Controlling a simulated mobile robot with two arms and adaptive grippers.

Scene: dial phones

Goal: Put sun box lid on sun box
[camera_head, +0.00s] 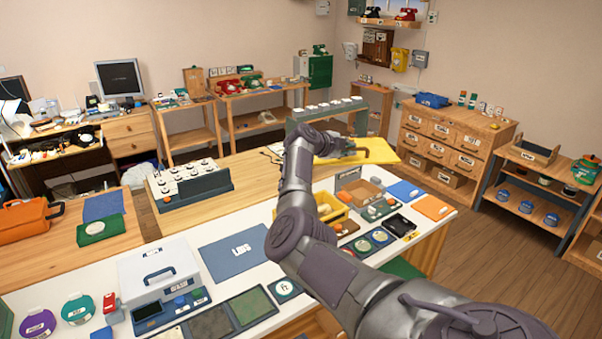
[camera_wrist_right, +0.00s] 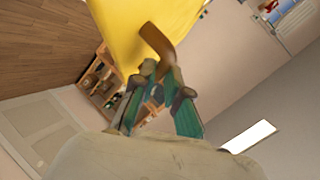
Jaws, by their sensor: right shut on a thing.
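My right gripper (camera_head: 345,151) reaches out over the far side of the white-topped table. It is shut on the brown handle (camera_wrist_right: 157,42) of a flat yellow lid (camera_wrist_right: 118,28), which I take for the sun box lid. In the head view the lid (camera_head: 388,157) is a thin yellow panel under the gripper, partly hidden by it. A yellow open-topped box (camera_head: 337,215), perhaps the sun box, stands on the table nearer than the lid, partly hidden by my right arm. No sun mark is readable. My left gripper is not in view.
A grey-white cash box (camera_head: 160,275) and blue mat (camera_head: 236,256) lie to the left. A rack (camera_head: 330,108) with several white-topped items stands behind the lid.

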